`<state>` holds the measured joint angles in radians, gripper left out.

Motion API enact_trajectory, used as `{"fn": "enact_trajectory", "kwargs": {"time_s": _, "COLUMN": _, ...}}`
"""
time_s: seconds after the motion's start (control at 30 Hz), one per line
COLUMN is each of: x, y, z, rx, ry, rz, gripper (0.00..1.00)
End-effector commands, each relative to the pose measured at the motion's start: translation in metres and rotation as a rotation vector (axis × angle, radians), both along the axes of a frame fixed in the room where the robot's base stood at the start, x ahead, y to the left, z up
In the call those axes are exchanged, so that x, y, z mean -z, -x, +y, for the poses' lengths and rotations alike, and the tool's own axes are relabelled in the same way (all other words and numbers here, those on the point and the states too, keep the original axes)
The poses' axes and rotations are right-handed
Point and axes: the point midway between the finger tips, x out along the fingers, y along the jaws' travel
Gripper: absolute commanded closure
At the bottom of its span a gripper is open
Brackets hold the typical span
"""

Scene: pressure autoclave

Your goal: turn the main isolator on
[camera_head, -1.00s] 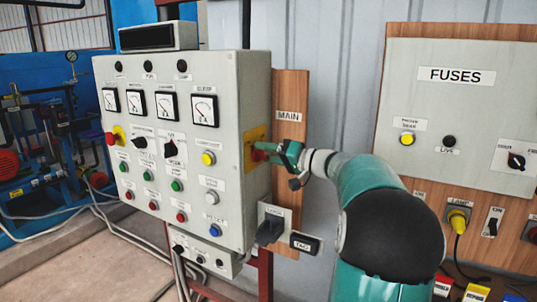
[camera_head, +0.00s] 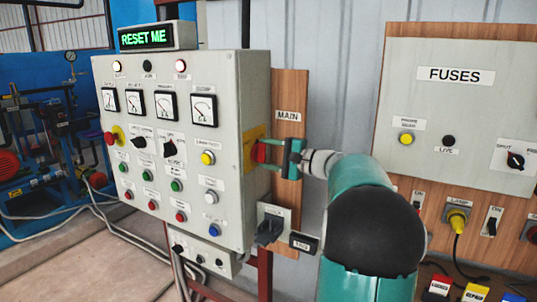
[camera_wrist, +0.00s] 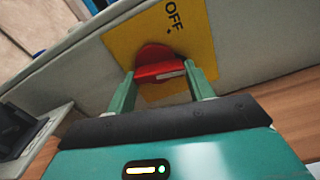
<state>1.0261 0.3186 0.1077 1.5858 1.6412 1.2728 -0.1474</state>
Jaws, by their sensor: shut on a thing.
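The main isolator is a red rotary handle (camera_head: 259,153) on a yellow plate (camera_head: 250,140), on the right side of the grey control cabinet, by the MAIN label (camera_head: 289,116). In the wrist view the red handle (camera_wrist: 160,67) sits between the two green fingers of my gripper (camera_wrist: 163,82), which is shut on it. The word OFF (camera_wrist: 173,16) is on the plate above the handle; other plate markings are hidden. In the head view my gripper (camera_head: 270,156) reaches the handle from the right. The cabinet display (camera_head: 145,37) reads RESET ME in green.
The cabinet front (camera_head: 175,130) carries gauges, lamps, knobs and buttons. A grey lever switch (camera_head: 269,228) and a black box (camera_head: 303,242) sit below my gripper. The FUSES panel (camera_head: 455,120) stands at the right. Blue machinery is at the left.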

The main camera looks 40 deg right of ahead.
Motion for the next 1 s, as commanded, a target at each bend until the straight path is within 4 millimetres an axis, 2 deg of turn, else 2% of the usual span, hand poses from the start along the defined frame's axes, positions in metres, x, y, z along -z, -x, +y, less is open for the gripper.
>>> {"fn": "enact_trajectory", "kwargs": {"time_s": 0.5, "x": 0.0031, "y": 0.0004, "z": -0.0014, "rx": 0.002, "ry": -0.416, "rz": 0.149, "gripper": 0.7}}
{"fn": "enact_trajectory", "kwargs": {"time_s": 1.0, "x": 0.0043, "y": 0.0006, "z": -0.0016, "rx": 0.002, "ry": -0.565, "rz": 0.202, "gripper": 0.7}}
